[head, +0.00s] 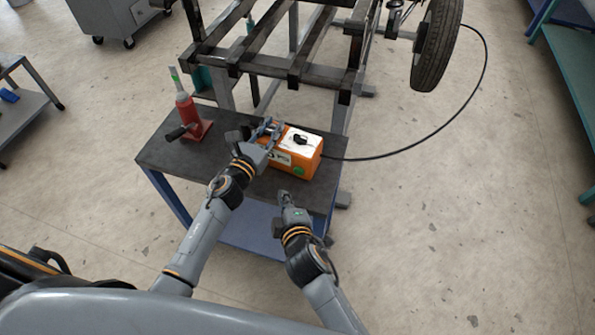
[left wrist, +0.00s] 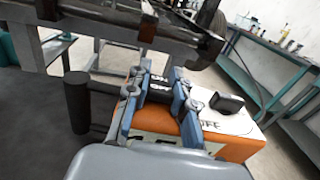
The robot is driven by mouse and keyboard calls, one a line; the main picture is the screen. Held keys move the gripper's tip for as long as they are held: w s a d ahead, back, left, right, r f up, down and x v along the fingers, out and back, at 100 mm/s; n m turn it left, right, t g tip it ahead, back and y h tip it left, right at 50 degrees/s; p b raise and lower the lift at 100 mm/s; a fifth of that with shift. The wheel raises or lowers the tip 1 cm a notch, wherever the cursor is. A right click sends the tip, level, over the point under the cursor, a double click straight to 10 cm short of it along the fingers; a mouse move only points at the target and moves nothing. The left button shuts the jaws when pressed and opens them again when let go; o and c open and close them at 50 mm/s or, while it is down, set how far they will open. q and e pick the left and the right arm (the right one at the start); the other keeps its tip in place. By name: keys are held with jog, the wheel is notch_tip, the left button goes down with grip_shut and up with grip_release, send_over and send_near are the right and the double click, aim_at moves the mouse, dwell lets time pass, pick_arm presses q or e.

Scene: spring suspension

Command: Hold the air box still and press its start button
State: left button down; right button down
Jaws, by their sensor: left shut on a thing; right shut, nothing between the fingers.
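The orange air box (head: 305,162) with a white top stands on the dark tabletop, and it also shows in the left wrist view (left wrist: 236,146). A black knob sits on its white top, and a green round spot (head: 299,171) is on its front face. My left gripper (head: 268,130) is shut on the air box at its left end; its fingers (left wrist: 158,95) show in the left wrist view. My right gripper (head: 286,198) is shut and empty, in front of the box and apart from it, near the table's front edge.
A red bottle jack (head: 187,112) stands at the table's left. A dark metal frame (head: 275,68) with a wheel (head: 437,45) rises behind the table. A black hose (head: 440,128) runs from the box's right toward the wheel. Open floor lies to the right.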

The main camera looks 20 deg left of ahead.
pick_arm(q)
jog(key=c, duration=1.1)
grip_release()
jog(key=shift+o, duration=0.2)
